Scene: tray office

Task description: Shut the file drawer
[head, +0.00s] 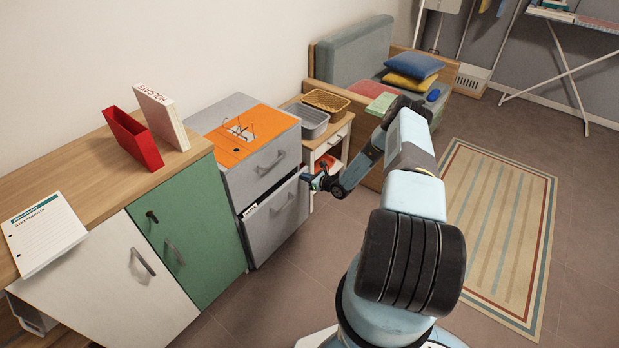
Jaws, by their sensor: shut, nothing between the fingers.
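The grey file cabinet (232,108) stands against the wall, with an orange panel on top. Its lower file drawer (270,228) is partly open: its front stands out a little from the upper drawer (262,166), and a dark gap with a white label shows along its top edge. The lower drawer's handle (283,204) is on its front. My gripper (305,178) is shut and empty, just to the right of the lower drawer's upper right corner. I cannot tell whether it touches the drawer front.
A green-doored cabinet (190,230) adjoins on the left, with a red file holder (133,138) on top. A small wooden stand (333,138) with a grey basket (312,121) is behind my gripper. The floor in front of the drawer is clear. A striped rug (500,230) lies right.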

